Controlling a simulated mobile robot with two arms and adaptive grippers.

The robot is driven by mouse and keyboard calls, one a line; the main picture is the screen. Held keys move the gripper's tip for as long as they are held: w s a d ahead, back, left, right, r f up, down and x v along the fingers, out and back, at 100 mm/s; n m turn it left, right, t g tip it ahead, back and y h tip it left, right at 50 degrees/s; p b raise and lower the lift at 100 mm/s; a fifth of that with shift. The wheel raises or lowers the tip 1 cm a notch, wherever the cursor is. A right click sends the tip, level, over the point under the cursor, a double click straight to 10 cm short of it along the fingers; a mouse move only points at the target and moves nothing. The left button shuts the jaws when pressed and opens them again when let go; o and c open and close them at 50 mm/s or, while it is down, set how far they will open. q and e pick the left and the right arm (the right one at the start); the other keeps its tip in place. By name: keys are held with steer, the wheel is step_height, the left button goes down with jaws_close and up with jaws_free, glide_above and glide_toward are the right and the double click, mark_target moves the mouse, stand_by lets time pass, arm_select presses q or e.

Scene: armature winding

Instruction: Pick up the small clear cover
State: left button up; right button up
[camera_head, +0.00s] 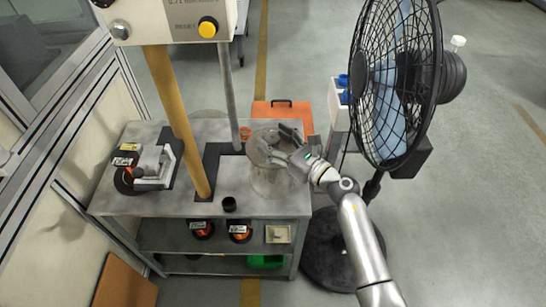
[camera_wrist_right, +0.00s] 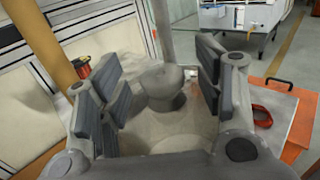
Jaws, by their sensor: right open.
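The small clear cover (camera_head: 270,184) is a see-through round cover standing on the right part of the grey worktable (camera_head: 232,190). In the right wrist view its grey knob (camera_wrist_right: 165,86) stands between my finger pads, with the clear top around it. My right gripper (camera_head: 284,139) is open at the top of the cover, its arm coming from the lower right. In the right wrist view the gripper (camera_wrist_right: 160,92) has its fingers on both sides of the knob, with gaps to it. My left gripper does not show.
A yellow post (camera_head: 177,115) and a grey post (camera_head: 228,95) rise left of the cover. A black fan (camera_head: 398,75) stands close on the right.

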steer(key=shift+w+a, duration=0.35)
jaws_close()
stand_by(0.3)
